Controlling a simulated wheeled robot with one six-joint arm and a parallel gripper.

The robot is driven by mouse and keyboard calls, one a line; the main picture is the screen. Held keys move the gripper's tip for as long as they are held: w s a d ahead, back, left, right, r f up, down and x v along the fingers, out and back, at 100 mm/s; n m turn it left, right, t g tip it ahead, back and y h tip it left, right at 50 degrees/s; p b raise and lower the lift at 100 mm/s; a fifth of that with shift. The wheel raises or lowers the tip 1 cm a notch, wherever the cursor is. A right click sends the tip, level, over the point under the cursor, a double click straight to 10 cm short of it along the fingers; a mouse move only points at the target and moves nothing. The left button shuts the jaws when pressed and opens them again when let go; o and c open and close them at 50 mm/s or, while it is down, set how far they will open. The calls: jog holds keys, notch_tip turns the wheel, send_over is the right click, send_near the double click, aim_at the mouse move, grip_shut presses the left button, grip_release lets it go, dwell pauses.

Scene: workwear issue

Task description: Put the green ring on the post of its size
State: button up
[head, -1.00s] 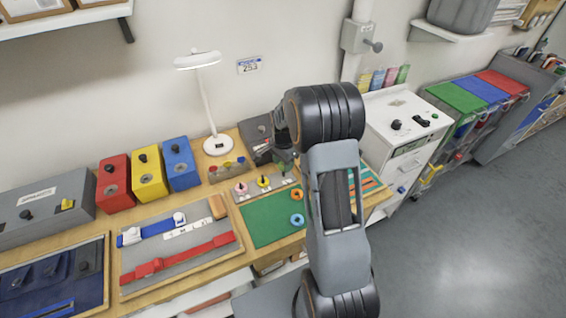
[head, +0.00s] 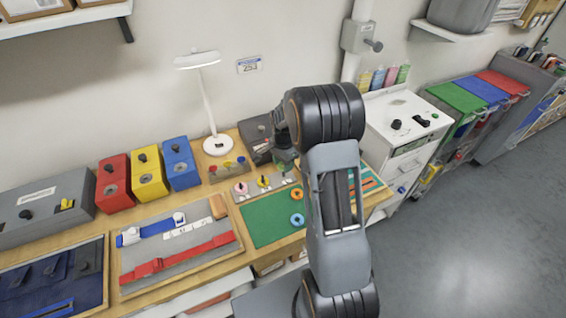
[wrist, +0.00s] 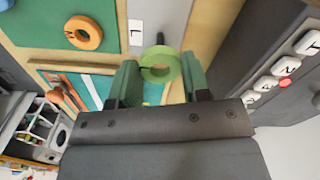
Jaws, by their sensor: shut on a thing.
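The green ring (wrist: 172,75) is between the fingers of my gripper (wrist: 159,78), which is shut on it. A dark post (wrist: 160,39) shows just beyond the ring's edge in the wrist view, beside a label "L" on the grey post board (wrist: 176,18). I cannot tell whether the ring is around that post or only above it. In the head view my gripper (head: 286,155) is over the right end of the board (head: 250,194). A pink ring (head: 240,188) and a yellow ring (head: 263,181) are at the other posts. The green ring is hard to make out there.
A dark grey box (head: 255,135) and a block with coloured knobs (head: 228,169) stand behind the board. A white lamp (head: 208,105) stands further left.

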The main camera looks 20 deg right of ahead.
jog(key=shift+f+b, duration=0.45)
jog(key=shift+f, duration=0.2)
dwell(0.4)
jog(key=o, duration=1.3)
jog(key=shift+o, duration=0.2)
jog(key=shift+r, duration=0.1)
jog(key=shift+r+p, duration=2.35)
jog(key=shift+r, duration=1.1)
